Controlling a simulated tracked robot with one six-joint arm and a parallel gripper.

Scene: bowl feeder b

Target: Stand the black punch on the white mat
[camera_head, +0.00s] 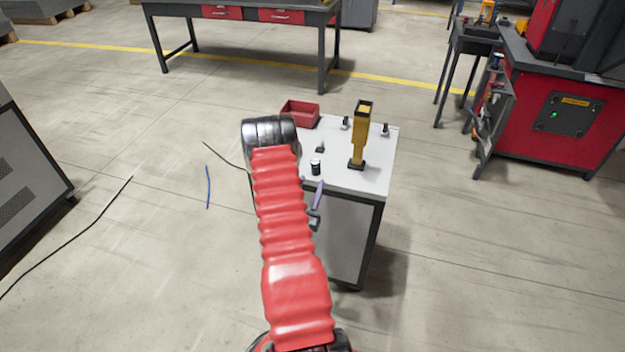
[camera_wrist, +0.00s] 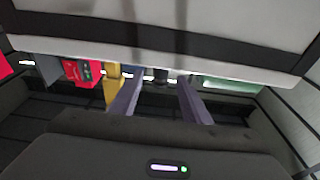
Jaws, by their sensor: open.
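A short black cylinder (camera_head: 315,168) with a pale top stands near the front left of the grey-white tabletop. It may be the black punch, but it is too small to be sure. No separate white mat can be made out; part of the tabletop is hidden by my arm. My gripper (camera_head: 318,195) is at the table's front edge, with one purple finger showing in the head view. In the wrist view, my gripper (camera_wrist: 158,92) has its two fingers apart with nothing held. A dark shape (camera_wrist: 160,76) shows beyond the gap between them.
A tall yellow device (camera_head: 360,135) on a black foot stands at the table's right. A red bin (camera_head: 300,112) sits at the back left. Small dark pieces (camera_head: 320,148), (camera_head: 346,123) and (camera_head: 385,130) stand on the tabletop (camera_head: 378,170). Floor right of the table is clear.

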